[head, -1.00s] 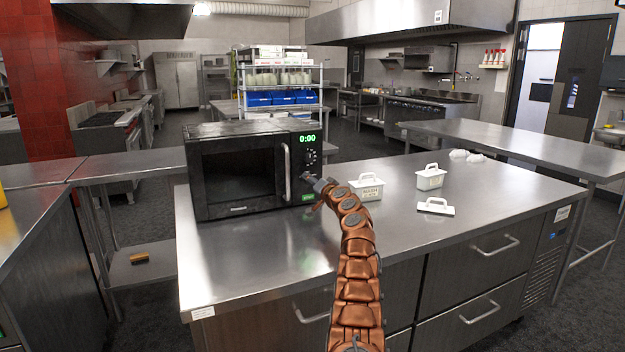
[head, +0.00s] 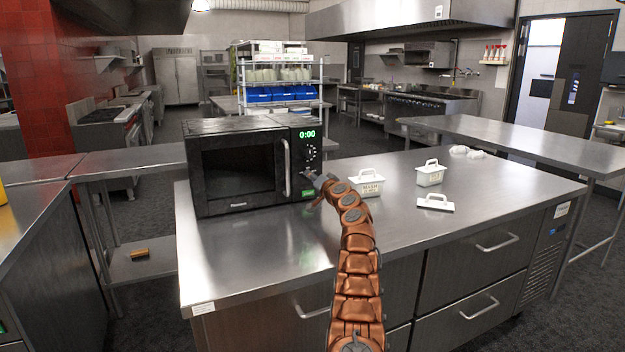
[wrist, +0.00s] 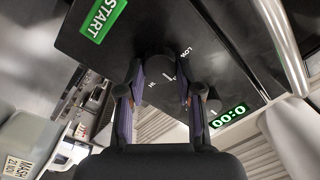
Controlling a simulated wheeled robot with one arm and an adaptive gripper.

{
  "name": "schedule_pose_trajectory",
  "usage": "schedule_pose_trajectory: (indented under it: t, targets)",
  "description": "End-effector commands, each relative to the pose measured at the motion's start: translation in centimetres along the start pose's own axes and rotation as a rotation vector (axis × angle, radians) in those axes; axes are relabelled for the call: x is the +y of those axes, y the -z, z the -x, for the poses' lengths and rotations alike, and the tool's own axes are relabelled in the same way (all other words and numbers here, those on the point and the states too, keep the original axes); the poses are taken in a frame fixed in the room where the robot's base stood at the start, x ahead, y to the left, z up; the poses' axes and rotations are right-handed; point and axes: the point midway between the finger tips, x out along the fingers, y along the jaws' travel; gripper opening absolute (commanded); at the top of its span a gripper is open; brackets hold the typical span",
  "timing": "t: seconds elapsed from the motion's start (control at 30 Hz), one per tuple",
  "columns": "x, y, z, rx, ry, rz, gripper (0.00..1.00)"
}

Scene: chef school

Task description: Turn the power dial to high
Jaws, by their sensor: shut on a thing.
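The black microwave (head: 237,168) stands on the steel counter, its door shut and its display (head: 307,134) reading 0:00. In the wrist view its control panel (wrist: 218,65) appears turned over, with a green START button (wrist: 103,18) at top left. The dark power dial (wrist: 160,70) sits between my fingers, with LOW printed at its upper right and HI at its lower left. My gripper (wrist: 160,82) is shut on this dial, one finger on each side. A short white mark shows near the dial; its exact setting is unclear. In the head view my gripper (head: 318,183) covers the dial.
The microwave's door handle (head: 287,168) is close to the left of my gripper. A white labelled container (head: 367,189) stands just right of my wrist. Another white container (head: 430,177) and a loose lid (head: 436,206) lie farther right. The front left counter (head: 240,265) is clear.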

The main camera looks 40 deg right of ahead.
Motion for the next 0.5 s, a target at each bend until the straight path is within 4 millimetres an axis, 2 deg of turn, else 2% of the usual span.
schedule_pose_trajectory:
  t: [0.27,0.5]
  targets:
    - [0.09,-0.13,-0.04,0.002,0.003,-0.066,0.0]
    - [0.22,-0.3,-0.08,0.009,0.01,-0.232,0.0]
